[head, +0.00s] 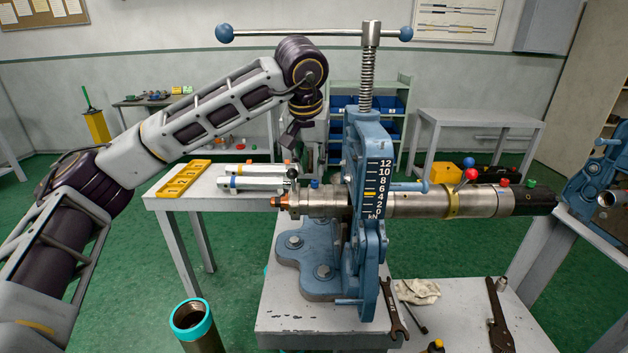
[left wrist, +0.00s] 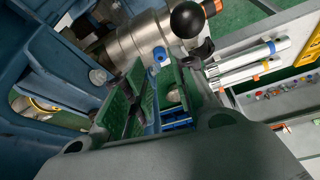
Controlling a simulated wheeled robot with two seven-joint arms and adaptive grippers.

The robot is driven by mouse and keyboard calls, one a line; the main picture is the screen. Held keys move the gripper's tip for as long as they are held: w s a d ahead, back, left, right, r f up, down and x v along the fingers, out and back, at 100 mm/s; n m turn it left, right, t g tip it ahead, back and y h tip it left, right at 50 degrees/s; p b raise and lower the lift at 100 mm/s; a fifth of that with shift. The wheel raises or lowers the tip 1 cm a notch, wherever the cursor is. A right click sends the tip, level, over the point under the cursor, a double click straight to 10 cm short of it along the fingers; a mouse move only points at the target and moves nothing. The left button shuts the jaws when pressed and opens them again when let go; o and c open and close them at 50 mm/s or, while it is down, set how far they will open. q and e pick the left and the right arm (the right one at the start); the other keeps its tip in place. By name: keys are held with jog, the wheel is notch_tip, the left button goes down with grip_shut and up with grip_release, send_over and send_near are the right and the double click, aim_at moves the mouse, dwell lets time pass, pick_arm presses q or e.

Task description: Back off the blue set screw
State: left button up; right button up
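The blue set screw (head: 315,183) is a small knob on top of the steel pipe tool (head: 325,203), just left of the blue vise (head: 365,150). In the left wrist view, the blue screw (left wrist: 160,57) stands just beyond my left gripper's fingertips. My left gripper (head: 296,142) hangs above the pipe tool, a little left of the screw, and appears apart from it. In the left wrist view, the left gripper (left wrist: 165,78) has its green-padded fingers spread with nothing between them. My right gripper is not in view.
A black ball knob (left wrist: 188,19) stands close beside the fingertips. The vise's upright crowds the other side. Red (head: 503,182) and green (head: 530,184) knobs sit farther right on the tool. A wrench (head: 394,308) lies on the bench.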

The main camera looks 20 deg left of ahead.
aim_at(314, 181)
pick_arm(q)
jog(key=b+x, duration=0.1)
jog(key=x, duration=0.3)
jog(key=shift+f, duration=0.25)
jog(key=shift+x, duration=0.8)
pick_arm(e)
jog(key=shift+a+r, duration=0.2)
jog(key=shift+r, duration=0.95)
pick_arm(q)
grip_shut()
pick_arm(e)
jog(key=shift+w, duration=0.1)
